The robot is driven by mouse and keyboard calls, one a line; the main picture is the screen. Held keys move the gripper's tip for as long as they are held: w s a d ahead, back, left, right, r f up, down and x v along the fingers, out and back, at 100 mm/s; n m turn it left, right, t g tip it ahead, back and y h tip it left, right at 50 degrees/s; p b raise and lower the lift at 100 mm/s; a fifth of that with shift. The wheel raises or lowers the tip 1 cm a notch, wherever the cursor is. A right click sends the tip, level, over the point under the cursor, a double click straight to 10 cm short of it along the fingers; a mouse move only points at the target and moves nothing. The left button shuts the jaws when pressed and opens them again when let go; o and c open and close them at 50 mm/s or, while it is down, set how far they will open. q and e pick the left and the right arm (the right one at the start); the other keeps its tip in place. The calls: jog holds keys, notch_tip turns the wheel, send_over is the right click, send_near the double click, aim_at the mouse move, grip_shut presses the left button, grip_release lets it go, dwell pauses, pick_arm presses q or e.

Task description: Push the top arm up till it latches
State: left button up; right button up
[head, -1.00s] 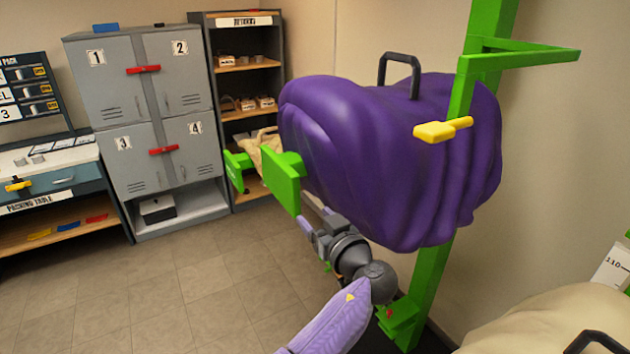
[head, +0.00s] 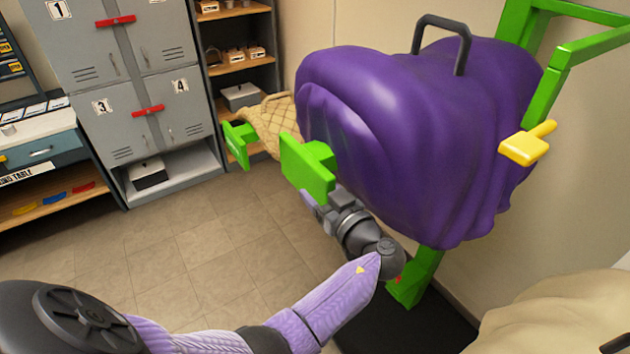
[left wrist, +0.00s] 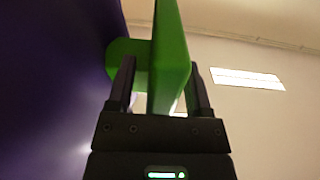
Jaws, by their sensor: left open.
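A green rack stands at the right, with a post (head: 419,276) and a yellow lever (head: 527,144). A purple padded cover (head: 400,140) with a black handle (head: 441,38) hangs on it and hides most of the arm beneath. A green plate (head: 306,167) sticks out at the cover's near left end. My left gripper is just below this plate, its fingers mostly hidden in the head view. In the left wrist view my left gripper (left wrist: 161,75) is open, with a finger on either side of the green plate (left wrist: 170,55). Contact cannot be told. My right gripper is not in view.
A second green plate (head: 239,144) and a tan woven thing (head: 272,126) lie beyond the cover. Grey lockers (head: 160,110) and shelves stand at the back left. A beige padded thing (head: 560,312) is at the lower right. The floor between is clear.

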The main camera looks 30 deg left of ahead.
pick_arm(q)
jog(key=shift+d, duration=0.1)
grip_shut()
dwell(1.3)
